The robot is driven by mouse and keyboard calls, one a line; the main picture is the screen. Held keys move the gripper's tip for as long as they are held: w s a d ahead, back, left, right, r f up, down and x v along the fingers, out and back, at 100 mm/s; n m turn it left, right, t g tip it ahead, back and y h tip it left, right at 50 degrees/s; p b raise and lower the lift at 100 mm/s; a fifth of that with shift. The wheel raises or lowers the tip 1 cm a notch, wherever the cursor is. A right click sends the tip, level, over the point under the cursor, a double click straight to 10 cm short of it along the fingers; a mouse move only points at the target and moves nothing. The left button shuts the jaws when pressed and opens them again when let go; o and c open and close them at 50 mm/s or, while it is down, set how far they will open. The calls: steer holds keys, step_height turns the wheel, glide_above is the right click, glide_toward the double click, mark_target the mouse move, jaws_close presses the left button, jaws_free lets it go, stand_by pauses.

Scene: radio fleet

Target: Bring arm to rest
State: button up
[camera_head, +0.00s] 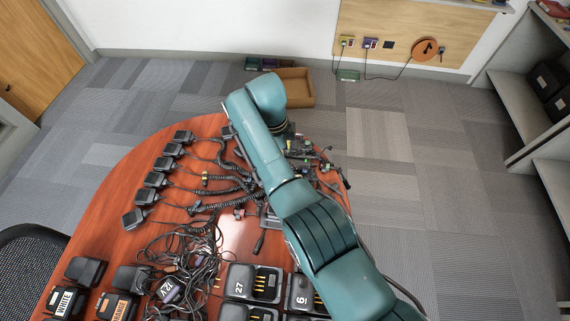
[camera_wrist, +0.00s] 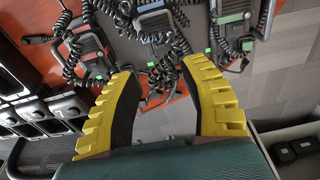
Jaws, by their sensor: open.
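My arm (camera_head: 315,225) is teal and reaches from the bottom right of the head view over the wooden table (camera_head: 120,200). Its far end bends down near the table's far edge, and the arm hides my gripper there. In the wrist view my gripper (camera_wrist: 165,78) shows two yellow fingers with dark inner pads. They stand wide apart with nothing between them. I cannot tell whether a finger touches a cord.
Several speaker microphones (camera_head: 154,180) with coiled cords lie left of my arm. Tangled cables (camera_head: 185,262) and chargers (camera_head: 252,283) fill the near part of the table. A brown box (camera_head: 297,88) is on the floor beyond. A chair (camera_head: 30,270) is at the left; shelves (camera_head: 520,110) stand right.

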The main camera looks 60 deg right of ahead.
step_height(320, 180, up, 2)
steer(key=shift+w+r, duration=0.1)
steer(key=shift+w+a, duration=0.1)
steer(key=shift+a, duration=0.05)
stand_by(0.5)
